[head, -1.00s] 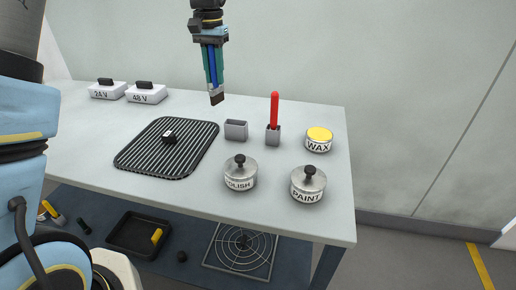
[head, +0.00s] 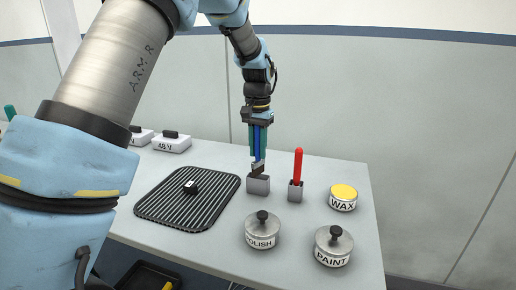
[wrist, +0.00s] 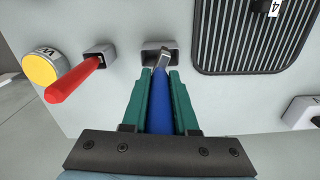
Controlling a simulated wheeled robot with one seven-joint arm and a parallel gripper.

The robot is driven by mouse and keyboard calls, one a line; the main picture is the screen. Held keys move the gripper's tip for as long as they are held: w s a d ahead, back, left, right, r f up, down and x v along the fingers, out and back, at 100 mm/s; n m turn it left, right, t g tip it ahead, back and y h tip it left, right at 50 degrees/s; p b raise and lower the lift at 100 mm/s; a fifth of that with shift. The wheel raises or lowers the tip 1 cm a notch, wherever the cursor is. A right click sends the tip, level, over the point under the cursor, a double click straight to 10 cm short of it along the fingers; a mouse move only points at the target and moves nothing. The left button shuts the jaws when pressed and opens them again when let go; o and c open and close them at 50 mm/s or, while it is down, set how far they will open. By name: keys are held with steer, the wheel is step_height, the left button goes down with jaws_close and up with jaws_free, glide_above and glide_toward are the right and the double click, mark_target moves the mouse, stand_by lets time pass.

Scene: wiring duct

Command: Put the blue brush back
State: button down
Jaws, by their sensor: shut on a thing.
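The blue brush (wrist: 160,105) is held upright between the green fingers of my gripper (wrist: 160,85) in the wrist view. In the head view my gripper (head: 259,142) is shut on it, bristle end down. The brush's dark tip (head: 257,168) is at the mouth of a grey holder (head: 258,186); I cannot tell whether it is inside. The same holder shows in the wrist view (wrist: 150,45), partly behind the brush tip. A red-handled brush (head: 298,165) stands in a second grey holder (head: 295,192) to the right.
A ribbed black mat (head: 165,205) with a small dark knobbed piece (head: 190,187) lies left of the holder. The polish pot (head: 262,232), paint pot (head: 333,247) and wax tin (head: 343,199) stand in front and to the right.

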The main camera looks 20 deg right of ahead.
steer(key=shift+f, duration=0.15)
steer(key=shift+f, duration=0.1)
steer(key=shift+f, duration=0.1)
steer(key=c, duration=0.7)
jaws_free()
step_height(320, 180, up, 12)
steer(key=shift+r+b, duration=0.2)
steer(key=shift+b, duration=0.85)
